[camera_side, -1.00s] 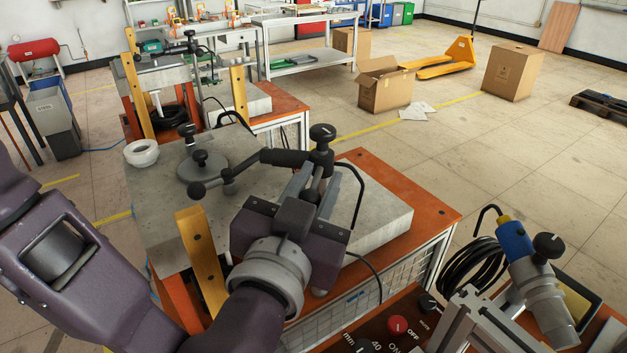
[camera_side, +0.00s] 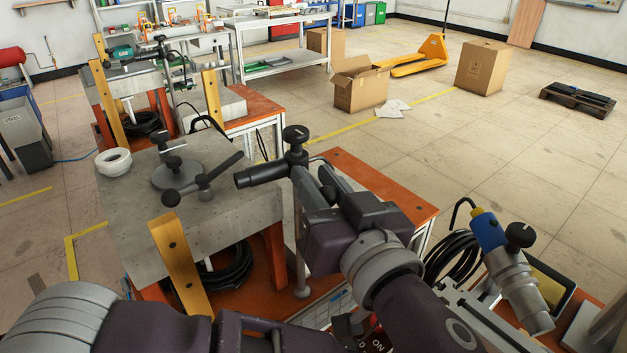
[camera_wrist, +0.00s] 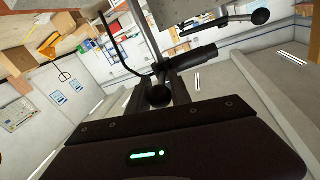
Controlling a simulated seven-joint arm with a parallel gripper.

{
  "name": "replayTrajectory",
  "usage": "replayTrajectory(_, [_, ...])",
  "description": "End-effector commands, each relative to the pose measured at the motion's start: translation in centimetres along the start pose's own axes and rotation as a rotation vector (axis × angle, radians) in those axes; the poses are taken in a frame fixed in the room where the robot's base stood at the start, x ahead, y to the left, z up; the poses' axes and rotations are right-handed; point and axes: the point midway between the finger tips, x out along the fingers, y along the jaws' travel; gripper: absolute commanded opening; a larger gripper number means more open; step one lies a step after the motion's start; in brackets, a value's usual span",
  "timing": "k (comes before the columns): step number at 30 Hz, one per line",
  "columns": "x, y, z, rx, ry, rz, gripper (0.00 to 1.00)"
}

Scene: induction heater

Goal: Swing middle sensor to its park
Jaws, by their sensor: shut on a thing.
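The middle sensor (camera_side: 262,172) is a black cylinder on an upright post topped by a black knob (camera_side: 295,134). It points left, its free end apart from the black lever with ball ends (camera_side: 203,182) over the grey plate. My gripper (camera_side: 312,178) is shut on the sensor's fitting below the knob; the exact grip is partly hidden by the fingers. In the wrist view, the sensor's black barrel (camera_wrist: 198,58) lies across beyond my fingertips (camera_wrist: 160,78), and a black ball (camera_wrist: 159,96) shows between the fingers.
The grey plate (camera_side: 130,225) carries a round disc (camera_side: 178,174) and a white ring (camera_side: 113,162). A yellow bar (camera_side: 178,262) stands at its near edge. An orange bench top (camera_side: 385,188) lies behind my gripper. A blue-and-grey tool (camera_side: 505,262) stands right.

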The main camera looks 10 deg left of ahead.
Motion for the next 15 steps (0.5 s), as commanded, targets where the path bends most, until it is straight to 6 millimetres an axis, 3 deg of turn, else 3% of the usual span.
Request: replayTrajectory(15, [0.09,0.29,-0.09,-0.001,-0.007,-0.043,0.00])
